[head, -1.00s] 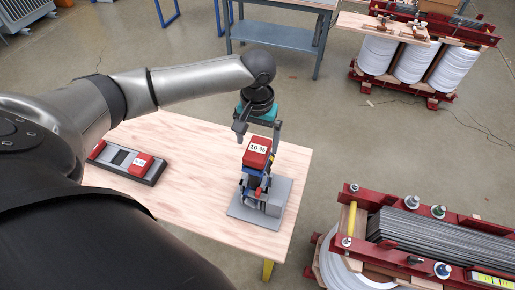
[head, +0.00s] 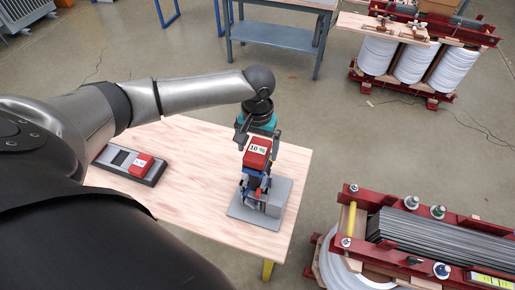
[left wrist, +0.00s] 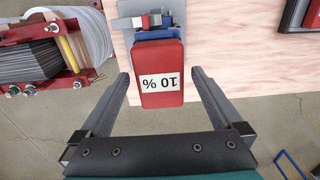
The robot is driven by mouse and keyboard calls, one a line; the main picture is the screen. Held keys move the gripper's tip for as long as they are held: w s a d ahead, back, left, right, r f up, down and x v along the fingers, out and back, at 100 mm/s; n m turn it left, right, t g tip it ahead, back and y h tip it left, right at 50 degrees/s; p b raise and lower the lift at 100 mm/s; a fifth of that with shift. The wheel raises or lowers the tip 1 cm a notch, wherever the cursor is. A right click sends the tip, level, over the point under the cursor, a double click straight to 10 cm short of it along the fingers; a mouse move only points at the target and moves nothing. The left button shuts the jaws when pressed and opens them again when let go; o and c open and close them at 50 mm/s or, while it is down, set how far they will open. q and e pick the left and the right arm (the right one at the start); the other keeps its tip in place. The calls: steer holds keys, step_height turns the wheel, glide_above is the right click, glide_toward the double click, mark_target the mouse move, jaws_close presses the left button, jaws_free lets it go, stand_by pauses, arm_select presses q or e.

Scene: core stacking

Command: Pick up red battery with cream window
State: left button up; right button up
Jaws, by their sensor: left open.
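A red battery (head: 257,153) with a cream window reading "10 %" sits on top of a blue and grey tool on a grey stand (head: 243,211) on the wooden table. In the left wrist view the red battery (left wrist: 160,58) points toward my palm, its window facing the camera. My left gripper (head: 259,138) is open above it; it also shows in the left wrist view (left wrist: 160,76), one finger on each side of the battery with gaps. A second red battery (head: 139,163) sits in a dark charger (head: 112,157) at the table's left.
The wooden table (head: 190,190) is bare between charger and stand. A red-framed core with dark plates (head: 430,240) stands at the lower right. A frame with white coils (head: 415,62) and a blue-grey bench (head: 275,33) stand farther back.

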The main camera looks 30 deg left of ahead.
arm_select(q)
steer(key=shift+f, duration=0.1)
stand_by(0.3)
steer(key=shift+c, duration=0.4)
jaws_close()
stand_by(0.5)
